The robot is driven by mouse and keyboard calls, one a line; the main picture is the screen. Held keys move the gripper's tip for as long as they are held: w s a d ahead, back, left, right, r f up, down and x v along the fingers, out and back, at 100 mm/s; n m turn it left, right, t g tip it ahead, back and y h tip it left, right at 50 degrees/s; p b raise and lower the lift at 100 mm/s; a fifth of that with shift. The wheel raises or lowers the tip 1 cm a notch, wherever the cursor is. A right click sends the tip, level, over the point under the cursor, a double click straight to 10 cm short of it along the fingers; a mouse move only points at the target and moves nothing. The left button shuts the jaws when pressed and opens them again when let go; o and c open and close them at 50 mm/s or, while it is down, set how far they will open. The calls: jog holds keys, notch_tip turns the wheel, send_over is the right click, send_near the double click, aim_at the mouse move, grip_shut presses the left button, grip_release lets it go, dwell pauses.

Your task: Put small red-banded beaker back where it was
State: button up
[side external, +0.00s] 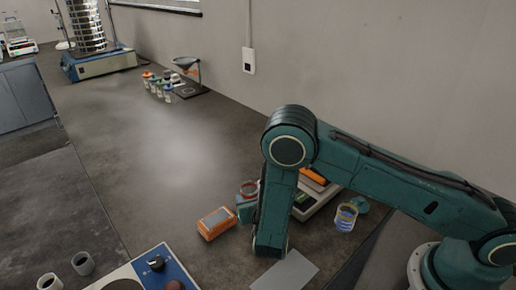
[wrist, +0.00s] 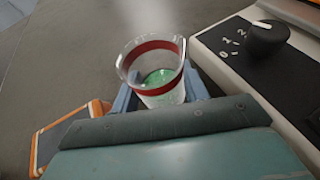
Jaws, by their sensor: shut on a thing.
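The small red-banded beaker (wrist: 158,78) is clear glass with a red band below its rim and green contents. In the wrist view it sits between the blue fingers of my gripper (wrist: 160,98), which is shut on it. In the side external view the beaker (side external: 249,189) shows just left of my arm, with part of my gripper (side external: 246,208) below it. The beaker looks roughly upright. I cannot tell whether its base touches the bench, as its lower part is hidden.
An orange-edged box (side external: 217,222) lies close to the left of the gripper. A pale device with a black knob (wrist: 267,38) stands close on the right. A beaker with blue and yellow bands (side external: 345,217) stands right of my arm.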

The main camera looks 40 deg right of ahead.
jog(key=o, duration=1)
jog(key=shift+f, duration=0.1)
jog(key=shift+r, duration=0.2)
jog(key=v, duration=1.2)
